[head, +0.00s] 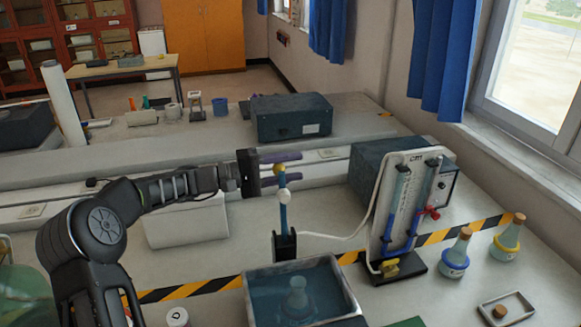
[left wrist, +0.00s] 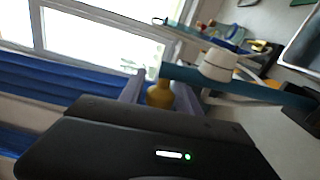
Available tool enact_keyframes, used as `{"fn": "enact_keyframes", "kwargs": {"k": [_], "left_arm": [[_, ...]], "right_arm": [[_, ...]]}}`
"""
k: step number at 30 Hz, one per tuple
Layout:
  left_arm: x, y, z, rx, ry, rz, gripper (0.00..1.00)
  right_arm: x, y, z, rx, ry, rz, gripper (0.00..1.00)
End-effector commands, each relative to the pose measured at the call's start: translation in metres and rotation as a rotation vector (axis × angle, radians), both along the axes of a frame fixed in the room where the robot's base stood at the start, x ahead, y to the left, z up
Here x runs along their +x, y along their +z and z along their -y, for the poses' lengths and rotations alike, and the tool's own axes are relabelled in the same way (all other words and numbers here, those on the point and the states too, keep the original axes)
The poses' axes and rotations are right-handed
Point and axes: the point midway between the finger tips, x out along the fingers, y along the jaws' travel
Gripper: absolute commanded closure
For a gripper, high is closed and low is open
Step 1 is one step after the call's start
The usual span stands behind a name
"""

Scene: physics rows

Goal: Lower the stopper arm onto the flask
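The stopper arm (head: 284,218) is a blue rod standing upright from a black base (head: 284,246), with a white collar and a yellow knob (head: 279,169) near its top. My left gripper (head: 280,169) reaches in from the left, its two purplish-grey fingers above and below the knob. In the left wrist view the knob (left wrist: 160,94) fills the space between the fingers, and the rod runs right past the white collar (left wrist: 219,65). The gripper looks shut on the knob. The flask (head: 297,297) stands in a water-filled tub (head: 258,300) in front of the base. My right gripper is out of view.
A tube stand with a white panel (head: 408,200) stands to the right, linked by a white hose. Two stoppered flasks (head: 456,254) (head: 507,240) and a small tray (head: 521,308) are at the right. Striped tape (head: 190,289) crosses the bench. A white box (head: 187,225) lies below my left forearm.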

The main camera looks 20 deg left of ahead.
Motion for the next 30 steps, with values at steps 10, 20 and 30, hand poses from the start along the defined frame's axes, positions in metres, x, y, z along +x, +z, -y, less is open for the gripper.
{"fn": "enact_keyframes", "kwargs": {"k": [10,20,30], "left_arm": [[-0.0002,0.0,-0.0002,0.0,0.0,0.0,0.9],[-0.0003,-0.0002,-0.0003,0.0,0.0,0.0,1.0],[-0.0002,-0.0004,-0.0004,0.001,0.0,-0.001,1.0]], "right_arm": [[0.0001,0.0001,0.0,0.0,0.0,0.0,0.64],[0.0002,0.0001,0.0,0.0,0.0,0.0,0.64],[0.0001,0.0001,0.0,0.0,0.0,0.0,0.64]]}}
